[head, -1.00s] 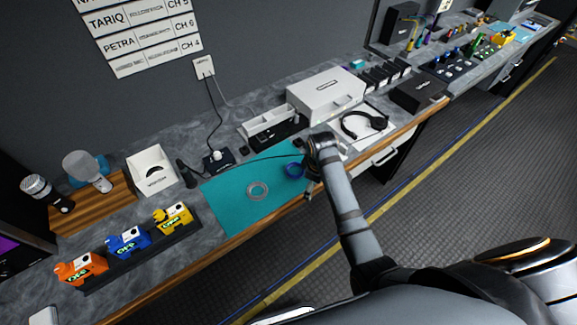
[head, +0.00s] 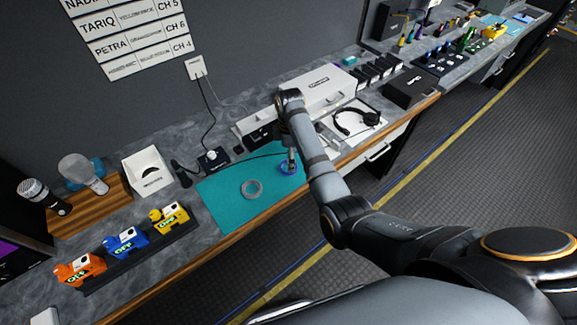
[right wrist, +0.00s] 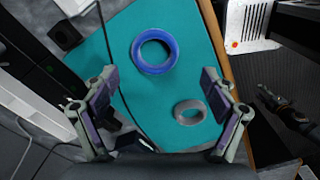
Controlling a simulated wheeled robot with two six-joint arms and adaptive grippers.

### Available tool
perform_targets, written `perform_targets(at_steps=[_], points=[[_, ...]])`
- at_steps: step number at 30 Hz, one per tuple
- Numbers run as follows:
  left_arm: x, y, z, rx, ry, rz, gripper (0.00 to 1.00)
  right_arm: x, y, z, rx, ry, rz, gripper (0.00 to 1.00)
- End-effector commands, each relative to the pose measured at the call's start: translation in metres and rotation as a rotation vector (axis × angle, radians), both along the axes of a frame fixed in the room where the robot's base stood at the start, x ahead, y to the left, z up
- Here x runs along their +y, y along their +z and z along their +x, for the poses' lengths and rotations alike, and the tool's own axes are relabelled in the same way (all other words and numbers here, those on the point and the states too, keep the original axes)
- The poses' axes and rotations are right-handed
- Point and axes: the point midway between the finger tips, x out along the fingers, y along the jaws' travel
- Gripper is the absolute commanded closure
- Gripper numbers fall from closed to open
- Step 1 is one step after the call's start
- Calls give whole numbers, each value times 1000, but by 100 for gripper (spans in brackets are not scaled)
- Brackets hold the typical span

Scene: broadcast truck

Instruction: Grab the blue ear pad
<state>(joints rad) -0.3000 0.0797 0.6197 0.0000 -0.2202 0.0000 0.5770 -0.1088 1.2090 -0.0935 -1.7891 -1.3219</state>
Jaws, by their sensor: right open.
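The blue ear pad (head: 287,171) is a ring lying flat on the teal mat (head: 225,208), near the mat's right end. My right gripper (head: 291,158) is above it in the head view and partly covers it. In the right wrist view, the blue ear pad (right wrist: 138,54) lies whole ahead of my right gripper (right wrist: 160,82). The fingers are wide apart with nothing between them, and I see no contact with the pad. A smaller-looking grey ring (head: 245,190) lies on the mat to the left; it also shows in the right wrist view (right wrist: 178,114).
A thin black cable (right wrist: 106,45) crosses the mat beside the blue pad. Headphones (head: 352,122) lie on a white tray to the right. A white box (head: 322,92) stands behind. Orange, blue and yellow blocks (head: 122,243) stand at the left. The mat's left part is clear.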

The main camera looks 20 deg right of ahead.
Motion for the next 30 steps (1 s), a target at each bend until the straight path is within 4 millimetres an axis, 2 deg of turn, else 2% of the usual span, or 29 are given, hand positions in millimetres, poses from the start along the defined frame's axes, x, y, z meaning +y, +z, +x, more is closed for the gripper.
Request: perform_targets(at_steps=[6, 15, 22, 23, 30], points=[[0, 4, 1, -2, 0, 0, 60, -1, -8, 1, 1, -1, -1, 15], [0, 12, 1, -2, 0, 0, 60, -4, -52, 7, 1, -2, 0, 15], [0, 12, 1, -2, 0, 0, 60, -4, -56, 7, -2, -2, 1, 15], [0, 12, 1, -2, 0, 0, 60, -4, -56, 7, -2, -2, 1, 16], [0, 12, 1, -1, 0, 0, 60, -4, -56, 7, -1, -2, 1, 49]])
